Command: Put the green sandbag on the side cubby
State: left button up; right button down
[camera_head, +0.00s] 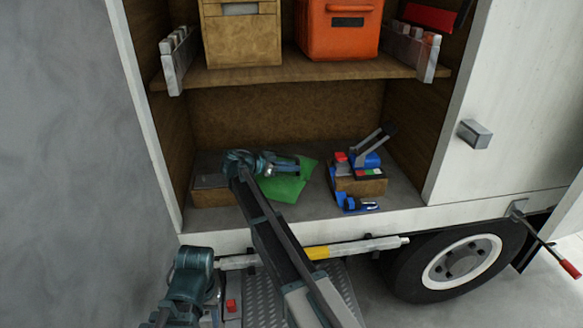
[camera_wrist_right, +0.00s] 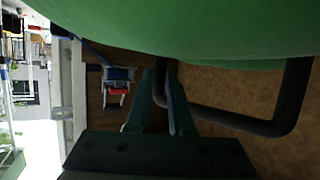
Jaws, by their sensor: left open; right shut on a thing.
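The green sandbag (camera_head: 290,186) is inside the lower side cubby (camera_head: 240,222) of the truck, left of its middle. It is partly hidden by my right gripper (camera_head: 298,164) and arm. In the right wrist view the sandbag (camera_wrist_right: 200,28) fills the top, with a dark handle loop (camera_wrist_right: 240,122) hanging beside it. My right gripper (camera_wrist_right: 160,95) is shut on that handle. Whether the bag rests fully on the cubby floor is hard to tell. My left gripper (camera_head: 162,318) is open and low at the bottom left, outside the truck, partly cut off.
A brown box (camera_head: 212,197) is left of the bag. A box with blue and red tools (camera_head: 358,178) is at its right. A shelf (camera_head: 300,72) above holds a tan case (camera_head: 242,35) and an orange case (camera_head: 338,30). A wheel (camera_head: 460,260) is below right.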

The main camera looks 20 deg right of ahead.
jog(key=shift+w+a+f, duration=0.1)
jog(key=shift+w+a, duration=0.25)
jog(key=shift+w, duration=0.1)
pick_arm(q)
jog(key=shift+w+a, duration=0.15)
jog(key=shift+a, duration=0.2)
pick_arm(e)
jog(key=shift+w+d, duration=0.35)
jog(key=shift+w, duration=0.4)
jog(key=c, duration=0.8)
grip_release()
pick_arm(q)
jog(key=shift+w, duration=0.1)
pick_arm(e)
jog(key=shift+o, duration=0.4)
jog(key=shift+s+d, duration=0.1)
jog(key=shift+d, duration=0.1)
